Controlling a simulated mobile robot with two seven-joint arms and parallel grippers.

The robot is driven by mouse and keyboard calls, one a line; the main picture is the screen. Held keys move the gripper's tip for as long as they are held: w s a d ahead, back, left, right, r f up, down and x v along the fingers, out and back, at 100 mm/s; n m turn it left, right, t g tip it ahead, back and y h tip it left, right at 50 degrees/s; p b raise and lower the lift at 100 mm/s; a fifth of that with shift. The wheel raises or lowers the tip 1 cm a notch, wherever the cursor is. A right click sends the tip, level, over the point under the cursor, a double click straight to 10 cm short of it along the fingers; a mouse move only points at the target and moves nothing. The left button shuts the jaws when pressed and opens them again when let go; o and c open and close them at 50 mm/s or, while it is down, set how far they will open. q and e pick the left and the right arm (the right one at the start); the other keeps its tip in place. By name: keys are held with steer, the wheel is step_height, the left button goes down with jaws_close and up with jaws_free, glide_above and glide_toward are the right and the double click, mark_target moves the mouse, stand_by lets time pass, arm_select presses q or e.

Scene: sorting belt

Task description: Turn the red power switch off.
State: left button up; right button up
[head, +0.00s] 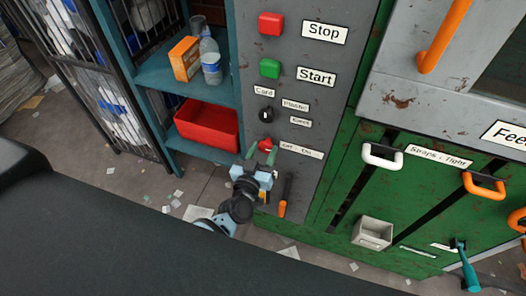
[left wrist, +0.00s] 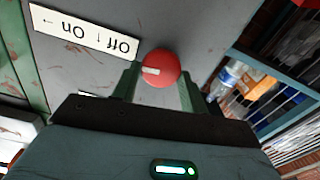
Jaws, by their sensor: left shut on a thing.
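The red power switch (head: 265,144) is a round knob low on the grey control panel, left of its "Off / On" label (head: 300,149). My left gripper (head: 261,156) is at the panel with its green fingers on either side of the knob. In the left wrist view the red knob (left wrist: 160,67) sits between the two fingers, and the gripper is shut on it. A short white mark shows on the knob's face, on the side toward the label (left wrist: 85,32). I cannot tell which setting it stands at. My right gripper is not in view.
Above are a black selector knob (head: 265,115), a green Start button (head: 269,68) and a red Stop button (head: 271,23). An orange-handled lever (head: 285,195) is just below right. A blue shelf with a red bin (head: 207,126) stands close on the left.

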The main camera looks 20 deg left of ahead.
arm_select(q)
steer(key=n, duration=0.6)
steer(key=shift+a+f+b, duration=0.1)
steer(key=shift+f+b, duration=0.05)
steer(key=shift+b, duration=0.15)
steer(key=n, duration=0.4)
steer(key=shift+a+f+n+b, duration=0.1)
steer(key=shift+n+b, duration=0.3)
steer(key=n, duration=0.3)
steer(key=shift+b, duration=0.35)
steer(key=shift+n, duration=1.2)
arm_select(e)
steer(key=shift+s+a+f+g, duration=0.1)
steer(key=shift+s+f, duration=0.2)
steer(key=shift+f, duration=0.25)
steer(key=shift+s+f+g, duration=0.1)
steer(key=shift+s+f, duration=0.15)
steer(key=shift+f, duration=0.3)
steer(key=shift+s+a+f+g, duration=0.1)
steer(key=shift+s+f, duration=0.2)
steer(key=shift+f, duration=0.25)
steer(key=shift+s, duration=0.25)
arm_select(q)
steer(key=o, duration=0.9)
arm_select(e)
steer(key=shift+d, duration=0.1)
arm_select(q)
steer(key=shift+o, duration=0.2)
